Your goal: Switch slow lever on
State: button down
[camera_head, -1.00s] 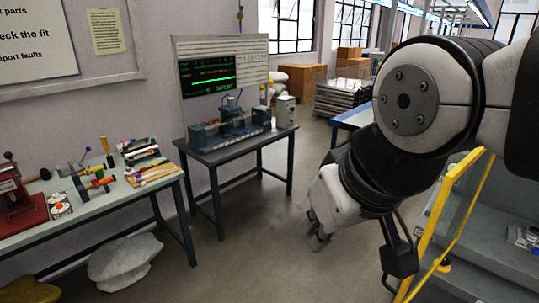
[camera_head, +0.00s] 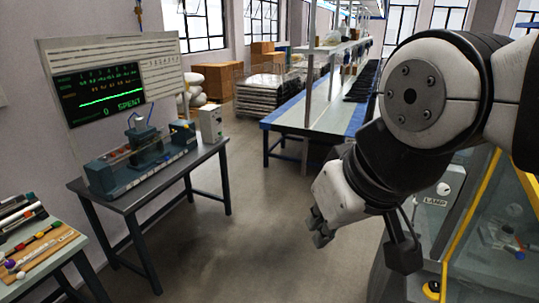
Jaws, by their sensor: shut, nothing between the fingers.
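I cannot make out a lever marked slow in this view. A blue-grey bench machine (camera_head: 146,150) stands on the dark table (camera_head: 160,183) at the left, with a small upright part on it too small to tell. A pale control box (camera_head: 211,124) with small details stands at that table's right end. My gripper (camera_head: 320,239) hangs in front of my arm, right of the middle, over open floor. It is shut and empty, apart from the table and touching nothing.
A screen (camera_head: 105,94) with a green trace, reading "0 SPENT", stands behind the machine. A workbench (camera_head: 35,243) with tools is at lower left. A yellow-framed cabinet (camera_head: 464,232) with a "LAMP" label stands at right. Floor between is clear.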

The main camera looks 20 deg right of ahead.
aim_at(414, 212)
jog(key=i+z, duration=0.4)
jog(key=i+j+z, duration=0.15)
jog(key=i+z, duration=0.15)
jog(key=z, duration=0.15)
jog(key=i+j+z, duration=0.1)
jog(key=z, duration=0.25)
jog(key=i+j+z, duration=0.1)
jog(key=z, duration=0.25)
